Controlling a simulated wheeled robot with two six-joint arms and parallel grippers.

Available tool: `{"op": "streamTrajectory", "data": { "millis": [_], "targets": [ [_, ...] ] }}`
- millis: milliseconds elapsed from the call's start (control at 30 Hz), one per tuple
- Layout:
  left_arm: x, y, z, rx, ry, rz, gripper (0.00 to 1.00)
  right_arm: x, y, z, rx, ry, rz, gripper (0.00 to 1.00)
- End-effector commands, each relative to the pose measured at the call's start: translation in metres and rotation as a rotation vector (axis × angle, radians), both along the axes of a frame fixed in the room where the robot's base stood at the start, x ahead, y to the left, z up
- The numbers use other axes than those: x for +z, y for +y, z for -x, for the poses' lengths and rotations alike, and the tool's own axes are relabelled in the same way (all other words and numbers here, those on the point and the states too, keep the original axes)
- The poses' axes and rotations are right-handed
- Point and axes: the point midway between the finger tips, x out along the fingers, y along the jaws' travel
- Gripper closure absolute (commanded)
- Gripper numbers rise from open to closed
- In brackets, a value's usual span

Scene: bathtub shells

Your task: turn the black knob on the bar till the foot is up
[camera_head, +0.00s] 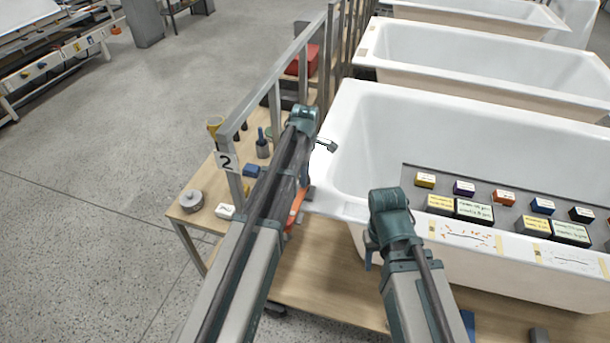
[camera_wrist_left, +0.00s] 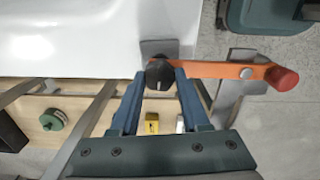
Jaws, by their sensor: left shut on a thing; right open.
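The black knob (camera_wrist_left: 159,74) is in the left wrist view, at the end of an orange bar (camera_wrist_left: 225,70) with a red tip (camera_wrist_left: 283,79). A small pale mark shows on the knob's face. My left gripper (camera_wrist_left: 160,82) is shut on the knob, one blue finger on each side. In the head view, part of the orange bar (camera_head: 296,206) shows beside my left arm; the knob and left fingertips are hidden there. My right gripper (camera_head: 369,252) points down in front of the nearest tub, open and apparently empty. I cannot make out the foot surely.
A white bathtub (camera_head: 350,115) stands close behind the bar. The wooden bench (camera_head: 183,212) holds a grey round part (camera_head: 191,201) and small blocks. Labelled blocks lie on a dark strip (camera_head: 480,187) on the tub.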

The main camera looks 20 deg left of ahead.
Motion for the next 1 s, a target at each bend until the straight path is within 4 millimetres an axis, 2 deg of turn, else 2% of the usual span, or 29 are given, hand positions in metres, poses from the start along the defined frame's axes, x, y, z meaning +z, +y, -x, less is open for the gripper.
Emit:
{"op": "streamTrajectory", "data": {
  "millis": [333,900,933,1000],
  "targets": [
    [0.0,0.0001,0.0,0.13,0.0,0.0,1.0,0.0,0.0,0.0,0.0,0.0,0.0,0.5],
    [0.0,0.0001,0.0,0.155,0.0,0.0,1.0,0.0,0.0,0.0,0.0,0.0,0.0,0.5],
    [0.0,0.0001,0.0,0.155,0.0,0.0,0.49,0.0,0.0,0.0,0.0,0.0,0.0,0.5],
    [0.0,0.0001,0.0001,0.155,0.0,0.0,0.36,0.0,0.0,0.0,0.0,0.0,0.0,0.5]
  ]
}}
